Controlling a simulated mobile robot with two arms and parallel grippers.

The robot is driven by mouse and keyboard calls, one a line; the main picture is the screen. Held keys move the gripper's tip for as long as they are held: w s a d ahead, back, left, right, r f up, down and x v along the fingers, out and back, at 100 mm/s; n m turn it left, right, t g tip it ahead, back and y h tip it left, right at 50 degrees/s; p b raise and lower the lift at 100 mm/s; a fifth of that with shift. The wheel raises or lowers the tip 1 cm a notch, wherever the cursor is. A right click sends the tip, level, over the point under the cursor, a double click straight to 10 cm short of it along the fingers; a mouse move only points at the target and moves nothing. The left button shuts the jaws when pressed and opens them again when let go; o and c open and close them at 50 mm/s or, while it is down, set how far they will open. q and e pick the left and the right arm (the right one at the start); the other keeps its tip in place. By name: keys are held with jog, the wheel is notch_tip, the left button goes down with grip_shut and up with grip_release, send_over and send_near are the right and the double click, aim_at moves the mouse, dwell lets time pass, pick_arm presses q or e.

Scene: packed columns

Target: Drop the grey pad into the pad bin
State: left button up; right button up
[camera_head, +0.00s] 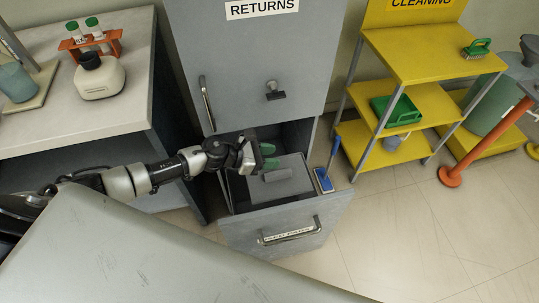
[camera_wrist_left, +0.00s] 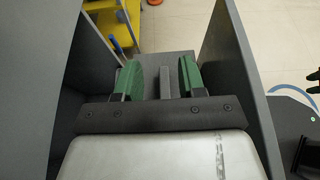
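My left gripper (camera_head: 268,156) reaches over an open grey drawer (camera_head: 285,221) under the RETURNS cabinet. Its two green-padded fingers also show in the left wrist view (camera_wrist_left: 161,78), spread apart. A small grey block (camera_head: 276,175) sits on a flat grey surface in the drawer, just below the fingers; I take it for the grey pad. In the left wrist view a narrow grey upright piece (camera_wrist_left: 167,82) shows between the fingers, with gaps on both sides. No label reading pad bin is legible. My right gripper is not in view.
The grey cabinet (camera_head: 248,60) stands behind the drawer. A blue-handled tool (camera_head: 325,180) is at the drawer's right. Yellow shelves (camera_head: 420,58) with a green tray (camera_head: 396,109) stand further right. A bench (camera_head: 75,130) with bottles is at left.

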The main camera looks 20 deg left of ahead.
pick_arm(q)
jog(key=shift+o, duration=0.5)
jog(key=shift+a, duration=0.1)
jog(key=b+v, duration=0.2)
jog(key=v, duration=0.8)
jog(key=shift+s+a, duration=0.2)
jog(key=shift+s, duration=0.05)
